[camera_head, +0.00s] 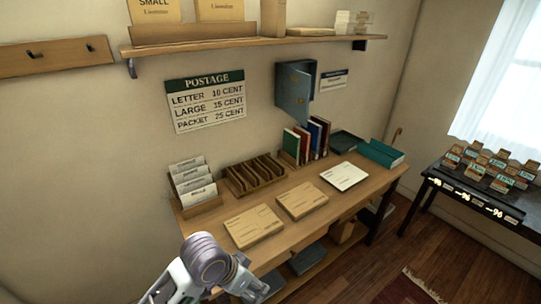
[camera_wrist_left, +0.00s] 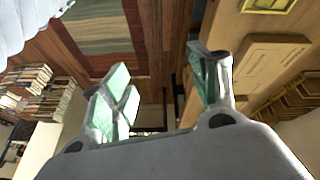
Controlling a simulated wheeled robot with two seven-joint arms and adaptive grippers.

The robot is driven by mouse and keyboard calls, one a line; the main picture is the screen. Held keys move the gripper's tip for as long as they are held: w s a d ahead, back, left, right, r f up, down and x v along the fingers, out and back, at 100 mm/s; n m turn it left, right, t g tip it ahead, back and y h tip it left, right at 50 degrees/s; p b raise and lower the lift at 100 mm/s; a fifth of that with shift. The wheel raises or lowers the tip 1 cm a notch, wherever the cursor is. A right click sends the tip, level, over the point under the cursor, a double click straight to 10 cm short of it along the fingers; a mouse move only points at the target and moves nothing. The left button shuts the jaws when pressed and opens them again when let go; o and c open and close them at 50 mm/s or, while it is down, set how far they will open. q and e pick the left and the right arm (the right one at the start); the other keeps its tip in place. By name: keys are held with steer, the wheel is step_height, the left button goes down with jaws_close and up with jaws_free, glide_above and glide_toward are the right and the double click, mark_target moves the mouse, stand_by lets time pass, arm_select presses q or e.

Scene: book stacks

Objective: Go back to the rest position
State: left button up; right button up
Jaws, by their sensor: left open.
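My left gripper (camera_head: 248,282) is at the front edge of the wooden table (camera_head: 375,195), low in the head view, with my arm coming in from the bottom left. In the left wrist view its two green-padded fingers (camera_wrist_left: 165,78) stand well apart with nothing between them. The gripper is open and empty. Part of it is hidden behind my own wrist in the head view. My right gripper shows in neither view.
Two flat parcels (camera_head: 254,226) lie near the table's front edge, close to my left arm. A letter rack (camera_head: 193,182), a slotted wooden tray (camera_head: 255,174) and upright books (camera_head: 305,141) stand behind. Dark items lie on the lower shelf (camera_head: 308,258). A black side table (camera_head: 480,198) stands right.

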arm_select(q)
steer(key=s+a+f+n+t+y, duration=0.1)
steer(key=s+a+f+n+y, duration=0.2)
steer(key=a, duration=0.5)
steer(key=s+a+f+n+y, duration=0.1)
steer(key=s+a+f+n, duration=0.25)
steer(key=a, duration=0.55)
step_height(320, 180, down, 34)
steer(key=s+g, duration=0.1)
steer(key=s, duration=0.2)
steer(key=s+a+f, duration=0.2)
steer(key=s+f, duration=0.7)
steer(key=s, duration=0.1)
steer(key=s+a+f+g, duration=0.1)
steer(key=s+f, duration=0.9)
steer(key=s, duration=0.1)
steer(key=shift+s+a+f+m+g, duration=0.2)
steer(key=shift+s+a+m+g, duration=0.1)
steer(key=shift+a+m, duration=0.1)
steer(key=shift+w, duration=0.1)
stand_by(0.7)
